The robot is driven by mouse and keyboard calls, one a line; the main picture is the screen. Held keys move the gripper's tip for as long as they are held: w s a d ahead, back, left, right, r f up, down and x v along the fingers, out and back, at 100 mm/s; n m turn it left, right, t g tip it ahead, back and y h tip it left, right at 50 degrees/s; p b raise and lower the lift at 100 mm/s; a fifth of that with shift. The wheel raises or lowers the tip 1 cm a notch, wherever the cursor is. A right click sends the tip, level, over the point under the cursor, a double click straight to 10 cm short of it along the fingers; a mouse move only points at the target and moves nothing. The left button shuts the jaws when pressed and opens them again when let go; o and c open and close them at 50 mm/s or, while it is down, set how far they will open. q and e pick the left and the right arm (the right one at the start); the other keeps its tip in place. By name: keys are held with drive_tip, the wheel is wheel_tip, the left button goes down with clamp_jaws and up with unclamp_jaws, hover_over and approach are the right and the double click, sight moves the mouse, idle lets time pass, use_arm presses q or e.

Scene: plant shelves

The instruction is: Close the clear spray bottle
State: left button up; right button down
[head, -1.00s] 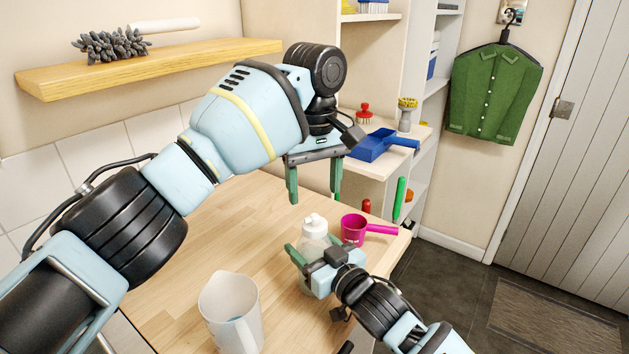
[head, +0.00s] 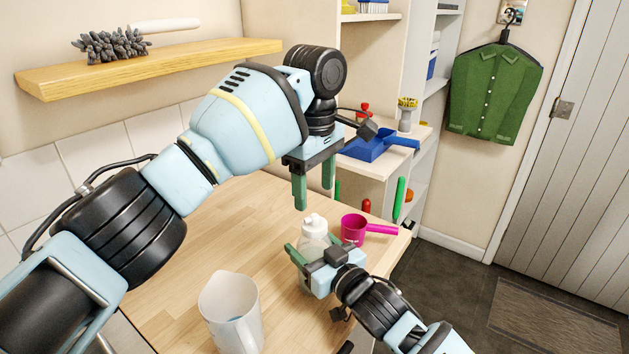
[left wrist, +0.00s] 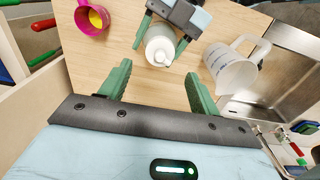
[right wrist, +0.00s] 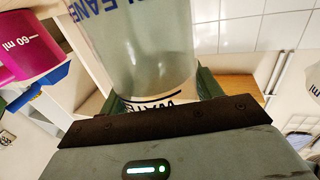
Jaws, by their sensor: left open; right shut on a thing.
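The clear spray bottle (head: 315,230) stands on the wooden worktop with a white top on it. It also shows from above in the left wrist view (left wrist: 160,42) and close up in the right wrist view (right wrist: 140,50). My right gripper (head: 304,254) is shut around the bottle's body. My left gripper (head: 314,190) is open and empty above the bottle, its fingers pointing down. In the left wrist view, the bottle's top lies ahead of and between the left fingertips (left wrist: 157,75), apart from them. I cannot tell how tightly the top sits.
A magenta measuring cup (head: 354,229) stands just right of the bottle. A white measuring jug (head: 231,312) stands at the front of the worktop (head: 180,270). A blue dustpan (head: 368,145) lies on the shelf behind. The worktop's left part is clear.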

sight(314, 215)
use_arm(q)
wheel_tip(314, 215, down, 8)
drive_tip(key=shift+r, duration=0.25)
